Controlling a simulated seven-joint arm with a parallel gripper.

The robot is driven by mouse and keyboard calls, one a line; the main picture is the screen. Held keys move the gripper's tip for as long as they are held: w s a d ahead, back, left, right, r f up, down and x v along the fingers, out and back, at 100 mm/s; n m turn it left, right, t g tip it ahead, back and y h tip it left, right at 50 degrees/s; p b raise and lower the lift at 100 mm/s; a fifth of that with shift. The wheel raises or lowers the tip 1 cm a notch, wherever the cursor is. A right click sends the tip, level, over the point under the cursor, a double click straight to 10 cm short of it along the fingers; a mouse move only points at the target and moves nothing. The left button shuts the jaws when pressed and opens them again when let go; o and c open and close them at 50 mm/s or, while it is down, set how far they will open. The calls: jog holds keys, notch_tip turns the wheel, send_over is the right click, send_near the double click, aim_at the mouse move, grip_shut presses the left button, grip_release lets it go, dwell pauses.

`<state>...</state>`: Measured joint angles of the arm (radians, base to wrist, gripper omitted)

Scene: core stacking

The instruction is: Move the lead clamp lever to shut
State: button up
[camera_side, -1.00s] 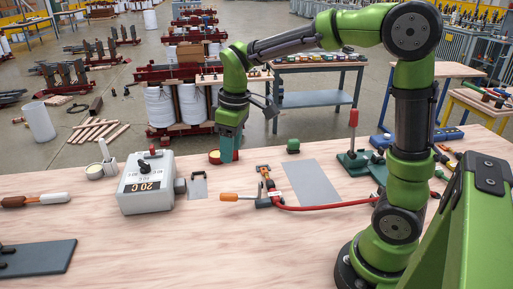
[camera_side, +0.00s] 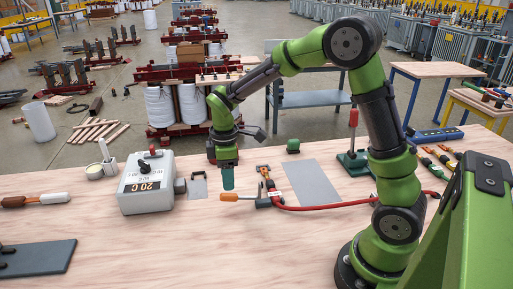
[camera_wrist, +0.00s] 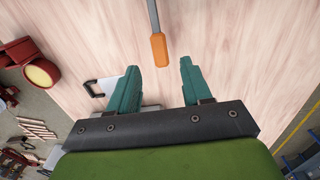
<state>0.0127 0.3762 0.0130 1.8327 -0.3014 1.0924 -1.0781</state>
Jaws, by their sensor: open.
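The lead clamp (camera_side: 264,201) sits mid-bench, with a red lead running from it to the right. Its lever has an orange handle (camera_side: 229,197) that points left and lies low, near horizontal. In the wrist view the orange handle (camera_wrist: 158,50) and its grey shaft show just beyond the fingertips, in line with the gap. My gripper (camera_side: 228,183) points down just above the handle in the side view. In the wrist view my gripper (camera_wrist: 159,78) has its two teal fingers apart with nothing between them.
A grey box marked 20 C (camera_side: 146,184) stands to the left. A small plate with a black handle (camera_side: 198,186) lies between it and the clamp. A red-handled toggle on a green base (camera_side: 353,155) stands at the right.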

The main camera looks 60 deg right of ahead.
aim_at(229, 194)
notch_tip(229, 194, down, 6)
jog(key=shift+r, duration=0.1)
jog(key=shift+c, duration=0.5)
grip_shut()
